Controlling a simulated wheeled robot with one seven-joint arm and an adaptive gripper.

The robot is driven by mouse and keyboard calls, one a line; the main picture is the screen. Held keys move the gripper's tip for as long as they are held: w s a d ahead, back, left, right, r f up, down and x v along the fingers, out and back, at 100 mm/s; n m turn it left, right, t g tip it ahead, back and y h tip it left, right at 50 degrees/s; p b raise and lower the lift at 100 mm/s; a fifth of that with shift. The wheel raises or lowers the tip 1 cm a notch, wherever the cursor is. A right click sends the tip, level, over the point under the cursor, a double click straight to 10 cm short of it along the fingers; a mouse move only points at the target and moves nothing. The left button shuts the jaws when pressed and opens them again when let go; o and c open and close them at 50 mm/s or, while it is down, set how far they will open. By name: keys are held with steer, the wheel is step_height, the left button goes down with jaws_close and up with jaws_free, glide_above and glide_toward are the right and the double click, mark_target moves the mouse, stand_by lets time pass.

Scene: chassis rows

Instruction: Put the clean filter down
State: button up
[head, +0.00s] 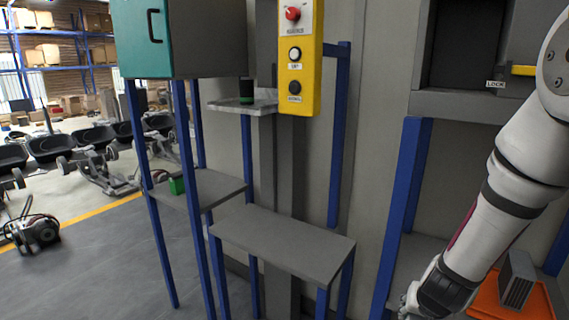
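My gripper (412,304) is at the bottom edge of the head view, at the end of my white arm. Its fingers are mostly cut off or hidden, so I cannot tell whether it is open or holds anything. A grey ribbed block (516,279), which looks like a filter, stands tilted in an orange tray (487,303) to the right of my gripper, behind my forearm. A dark cylinder with a green band (246,90) stands on a small grey shelf (268,107). No label shows which item is the clean filter.
A bare grey bench (283,243) stands in the middle. A lower grey shelf (210,186) holds a green block (177,185). Above are a teal cabinet (140,40) and a yellow button panel (300,60). Blue posts (408,190) rise near my arm.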

steer(key=w+a+f+n+y, duration=0.2)
steer(key=w+a+n, duration=0.3)
steer(key=w+a, duration=0.6)
steer(key=w+f+b, duration=0.5)
steer(key=w+b, duration=0.1)
steer(key=w, duration=0.1)
steer(key=shift+w+a+f+t+y, duration=0.2)
steer(key=shift+w+f+t+y, duration=0.05)
steer(key=shift+w+t+y, duration=0.05)
steer(key=shift+s, duration=0.1)
